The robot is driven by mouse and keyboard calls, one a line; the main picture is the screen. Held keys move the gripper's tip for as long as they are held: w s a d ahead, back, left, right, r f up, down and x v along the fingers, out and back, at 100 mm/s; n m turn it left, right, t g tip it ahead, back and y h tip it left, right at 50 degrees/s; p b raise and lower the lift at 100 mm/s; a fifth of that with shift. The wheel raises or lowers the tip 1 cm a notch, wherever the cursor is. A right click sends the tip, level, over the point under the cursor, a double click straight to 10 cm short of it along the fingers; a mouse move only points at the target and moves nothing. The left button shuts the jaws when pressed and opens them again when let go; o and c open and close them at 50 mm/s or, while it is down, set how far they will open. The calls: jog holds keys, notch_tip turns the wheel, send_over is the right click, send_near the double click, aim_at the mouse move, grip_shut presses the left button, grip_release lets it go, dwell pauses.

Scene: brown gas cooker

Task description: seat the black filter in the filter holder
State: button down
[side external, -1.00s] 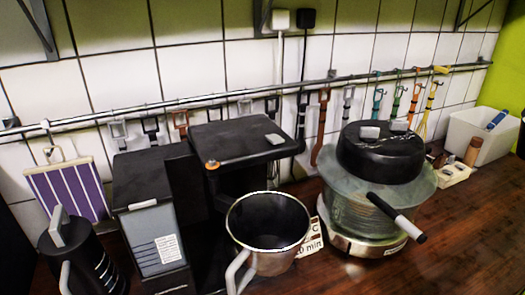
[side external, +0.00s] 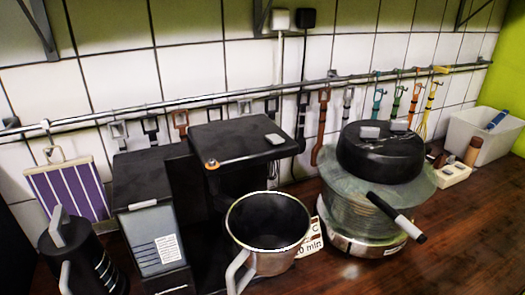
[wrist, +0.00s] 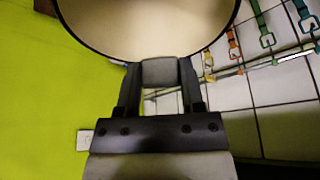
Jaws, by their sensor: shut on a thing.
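In the wrist view my gripper (wrist: 159,72) is shut on a small grey block (wrist: 162,72). The block sits at the edge of a large round thing (wrist: 150,25), cream inside with a thin dark rim, cut off by the frame's top. I cannot tell whether this is the black filter. My gripper cannot be made out in the side external view. There, a black round thing (side external: 380,155) with grey tabs sits on a cloudy glass vessel (side external: 350,208). A black machine (side external: 240,140) stands left of it. I cannot tell which part is the filter holder.
A steel jug (side external: 268,235) stands in front of the machine, beside a small sign (side external: 308,247). A black-and-white marker-like bar (side external: 397,217) juts from the vessel. A white bin (side external: 478,135) stands at the right. The wooden counter (side external: 460,240) is clear at front right.

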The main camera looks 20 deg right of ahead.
notch_tip(320, 180, up, 2)
jog(key=shift+r, duration=0.15)
jog(key=shift+w+a, duration=0.45)
jog(key=shift+w, duration=0.1)
jog(key=w+a+n+y, duration=0.1)
jog(key=w+a+n, duration=0.2)
jog(key=w+a, duration=0.55)
jog(key=w+a+n+t+y, duration=0.1)
jog(key=w+a+n, duration=0.2)
jog(key=a, duration=1.1)
jog(key=w+a+n+y, duration=0.1)
jog(key=w+a+n, duration=0.4)
jog(key=a, duration=0.6)
jog(key=s+a+n+g+y, duration=0.1)
jog(key=s+a+n, duration=0.15)
jog(key=a, duration=0.95)
jog(key=s+a+n+y, duration=0.15)
jog(key=s+a, duration=0.25)
jog(key=a, duration=0.7)
jog(key=s+a+n+g+y, duration=0.1)
jog(key=s+a+n, duration=0.2)
jog(key=a, duration=0.9)
notch_tip(320, 180, down, 11)
jog(key=shift+s+a, duration=0.15)
jog(key=shift+s, duration=0.05)
jog(key=shift+t, duration=0.3)
